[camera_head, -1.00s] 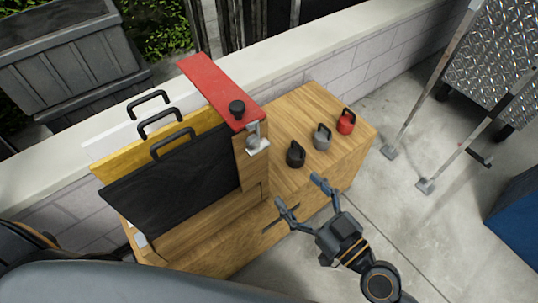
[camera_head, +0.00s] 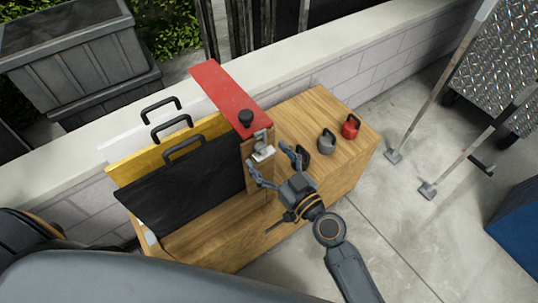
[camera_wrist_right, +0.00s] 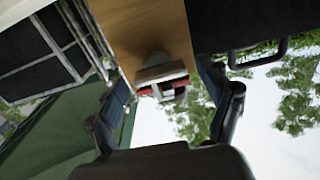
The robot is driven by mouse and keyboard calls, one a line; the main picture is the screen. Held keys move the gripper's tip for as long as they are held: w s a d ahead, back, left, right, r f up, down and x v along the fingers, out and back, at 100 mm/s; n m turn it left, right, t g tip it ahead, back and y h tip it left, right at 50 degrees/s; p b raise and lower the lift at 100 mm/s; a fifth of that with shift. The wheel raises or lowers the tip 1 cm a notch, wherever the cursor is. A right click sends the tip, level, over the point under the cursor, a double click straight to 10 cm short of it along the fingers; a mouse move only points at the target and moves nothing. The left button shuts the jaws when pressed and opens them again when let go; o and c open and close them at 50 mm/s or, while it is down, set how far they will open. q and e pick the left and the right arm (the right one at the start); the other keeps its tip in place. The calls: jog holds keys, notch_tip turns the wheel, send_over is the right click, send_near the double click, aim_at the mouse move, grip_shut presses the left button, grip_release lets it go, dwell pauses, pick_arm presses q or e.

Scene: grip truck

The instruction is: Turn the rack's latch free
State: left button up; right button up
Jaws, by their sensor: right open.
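The rack holds a black panel (camera_head: 185,190), a yellow panel (camera_head: 125,168) and a white panel, each with a black handle. My right gripper (camera_head: 272,167) is open, its fingers spread either side of the post, close to the latch. In the right wrist view the latch (camera_wrist_right: 161,76) lies between the open fingers, apparently not gripped. My left gripper is not in view.
On the wooden box top stand a red weight (camera_head: 351,126), a grey weight (camera_head: 327,142) and a dark one (camera_head: 304,155) partly hidden by my right gripper. A low white wall (camera_head: 330,50) runs behind. Metal posts (camera_head: 440,90) stand at the right on open concrete floor.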

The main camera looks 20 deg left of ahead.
jog(key=c, duration=1.2)
jog(key=shift+o, duration=0.2)
jog(key=shift+m, duration=0.3)
jog(key=m+b, duration=0.1)
jog(key=m, duration=0.2)
jog(key=shift+m, duration=0.3)
jog(key=m, duration=0.4)
jog(key=shift+w+d+m, duration=0.1)
jog(key=shift+m, duration=0.2)
jog(key=m, duration=0.4)
jog(key=shift+f+m, duration=0.1)
jog(key=shift+m, duration=2.4)
